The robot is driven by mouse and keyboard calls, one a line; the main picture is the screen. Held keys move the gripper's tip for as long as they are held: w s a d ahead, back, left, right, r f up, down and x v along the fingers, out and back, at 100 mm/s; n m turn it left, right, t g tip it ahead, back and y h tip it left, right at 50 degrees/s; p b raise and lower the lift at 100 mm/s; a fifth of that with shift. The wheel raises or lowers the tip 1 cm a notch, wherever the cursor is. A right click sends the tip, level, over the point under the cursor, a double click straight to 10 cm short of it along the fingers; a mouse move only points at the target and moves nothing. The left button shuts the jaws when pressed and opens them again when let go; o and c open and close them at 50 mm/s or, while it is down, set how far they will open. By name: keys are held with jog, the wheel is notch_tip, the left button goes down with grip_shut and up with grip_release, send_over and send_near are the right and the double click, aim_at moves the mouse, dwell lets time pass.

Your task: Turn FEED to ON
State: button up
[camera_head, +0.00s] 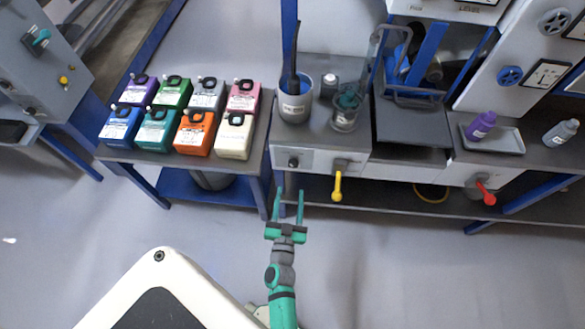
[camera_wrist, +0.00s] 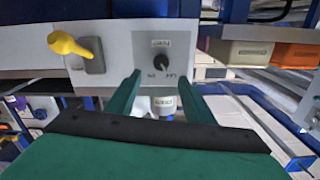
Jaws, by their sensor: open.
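A small black rotary knob (camera_head: 293,161) sits on the grey front panel under the bench's left end. In the wrist view the knob (camera_wrist: 160,61) is on a square plate with a small label above it and a mark on each side; the lettering is too small to read surely, so I cannot confirm it is FEED. My gripper (camera_head: 288,205) is open and empty, in front of and below that panel in the head view. In the wrist view my gripper's fingers (camera_wrist: 160,85) point towards the plate, apart from the knob, which lies between their lines.
A yellow lever (camera_head: 337,188) sticks out right of the knob, and a red lever (camera_head: 483,192) farther right. Coloured boxes (camera_head: 196,130) stand on the left table. A grey cylinder (camera_head: 294,103) stands above the knob. The floor (camera_head: 400,270) before the bench is clear.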

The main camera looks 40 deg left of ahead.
aim_at(293, 167)
jog(key=x, duration=1.1)
jog(key=shift+a, duration=0.15)
jog(key=c, duration=1.1)
jog(key=shift+o, duration=0.2)
jog(key=shift+m, duration=0.3)
jog(key=m, duration=0.5)
jog(key=shift+m, duration=0.3)
jog(key=m, duration=0.5)
jog(key=shift+s+m, duration=0.1)
jog(key=shift+m, duration=0.3)
